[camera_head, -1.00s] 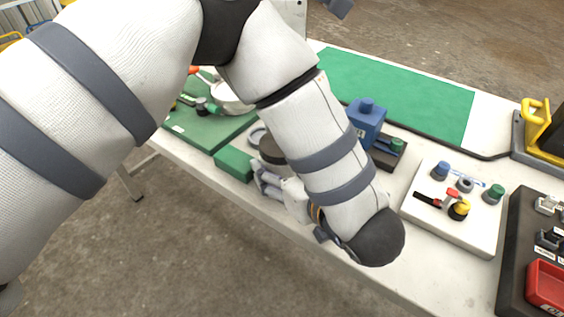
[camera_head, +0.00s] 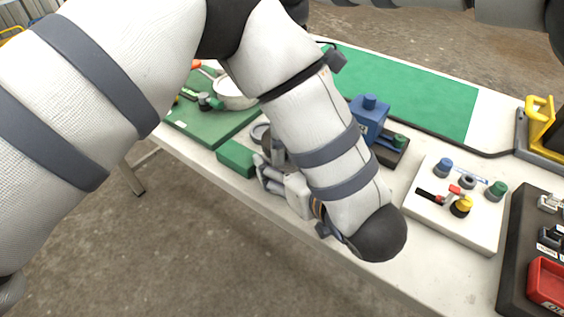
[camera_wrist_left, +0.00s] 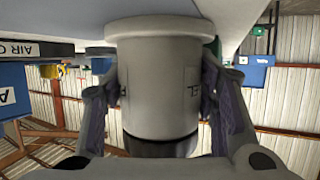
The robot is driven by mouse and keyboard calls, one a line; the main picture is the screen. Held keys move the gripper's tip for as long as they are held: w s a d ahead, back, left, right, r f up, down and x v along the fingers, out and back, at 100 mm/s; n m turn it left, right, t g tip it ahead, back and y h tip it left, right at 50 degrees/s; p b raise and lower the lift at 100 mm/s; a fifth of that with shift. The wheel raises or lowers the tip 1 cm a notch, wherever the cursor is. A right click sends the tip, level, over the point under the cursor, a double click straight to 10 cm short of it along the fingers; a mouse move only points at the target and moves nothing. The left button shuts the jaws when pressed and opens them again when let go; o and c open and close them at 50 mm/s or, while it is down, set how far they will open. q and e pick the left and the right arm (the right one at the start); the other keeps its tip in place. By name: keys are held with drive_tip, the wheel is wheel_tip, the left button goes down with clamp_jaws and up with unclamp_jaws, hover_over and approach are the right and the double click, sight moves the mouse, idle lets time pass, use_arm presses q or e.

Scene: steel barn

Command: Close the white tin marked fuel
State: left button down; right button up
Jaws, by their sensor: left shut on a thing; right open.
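The white tin (camera_wrist_left: 155,95) fills the middle of the left wrist view, which looks upside down. It is a pale cylinder with part of its lettering, "EL", showing at its right side and a dark band at the lower end. My left gripper (camera_head: 268,176) is shut around it, with one finger on each side in the left wrist view (camera_wrist_left: 160,105). In the head view my left forearm and fingers hide most of the tin.
A green block (camera_head: 236,158) stands just left of my left gripper. A green board with a white bowl (camera_head: 232,94) is behind it. A blue box (camera_head: 368,120) stands right of my forearm. A white board with knobs (camera_head: 478,222) is farther right. The green mat (camera_head: 410,88) is clear.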

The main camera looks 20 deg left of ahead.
drive_tip(key=shift+c, duration=0.6)
drive_tip(key=c, duration=1.1)
drive_tip(key=m, duration=0.8)
drive_tip(key=o, duration=1.3)
drive_tip(key=shift+r, duration=2.2)
